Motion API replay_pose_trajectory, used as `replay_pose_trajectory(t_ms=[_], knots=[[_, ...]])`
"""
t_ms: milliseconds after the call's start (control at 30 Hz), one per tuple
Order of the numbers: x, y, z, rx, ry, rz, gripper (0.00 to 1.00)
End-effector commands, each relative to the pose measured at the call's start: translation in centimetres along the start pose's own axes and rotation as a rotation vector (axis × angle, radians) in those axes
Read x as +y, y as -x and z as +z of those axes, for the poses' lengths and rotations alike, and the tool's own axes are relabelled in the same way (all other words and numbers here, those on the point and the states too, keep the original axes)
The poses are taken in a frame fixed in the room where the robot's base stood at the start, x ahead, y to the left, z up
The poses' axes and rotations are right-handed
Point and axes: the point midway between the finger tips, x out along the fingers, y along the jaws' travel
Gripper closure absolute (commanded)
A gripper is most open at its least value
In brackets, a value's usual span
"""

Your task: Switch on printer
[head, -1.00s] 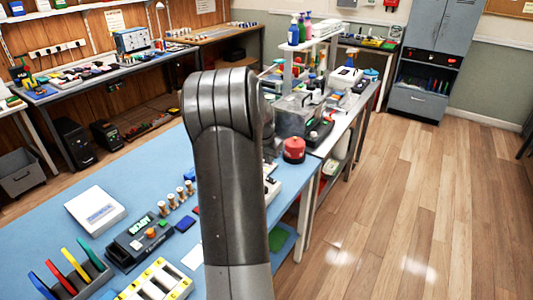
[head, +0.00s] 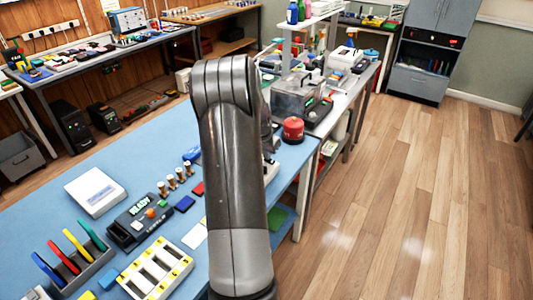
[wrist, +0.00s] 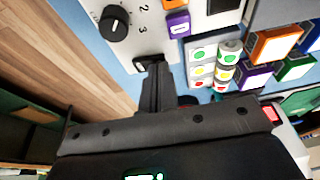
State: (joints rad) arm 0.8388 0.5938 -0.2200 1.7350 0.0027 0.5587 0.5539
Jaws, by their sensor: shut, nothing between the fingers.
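In the wrist view a light grey device panel (wrist: 150,30) shows a black knob (wrist: 114,23) with numbers beside it. A small dark switch (wrist: 143,63) sits at the panel's near edge. My gripper (wrist: 155,68) is shut and empty, its fingertips at or very near this switch; contact cannot be told. The fingers partly hide the switch. In the head view my arm hides the gripper and most of a white device (head: 270,170) on the blue bench. No part is clearly labelled as the printer.
Label sheets or rolls with coloured dots (wrist: 200,55) and several coloured boxes (wrist: 275,45) lie right of the fingers. On the blue bench (head: 60,220) are a dark unit reading READY (head: 140,215), a white box (head: 95,190) and a yellow-marked tray (head: 157,268). Wooden floor is clear at right.

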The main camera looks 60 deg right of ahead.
Motion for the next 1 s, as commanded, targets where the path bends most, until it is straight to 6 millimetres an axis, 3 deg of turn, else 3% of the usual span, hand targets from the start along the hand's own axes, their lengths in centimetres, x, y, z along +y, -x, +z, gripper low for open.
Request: replay_pose_trajectory(t_ms=[367,1000], knots=[[-0.1,-0.4,0.2,-0.004,0.010,0.035,1.00],[1.4,0.0,0.1,-0.003,0.010,0.035,1.00]])
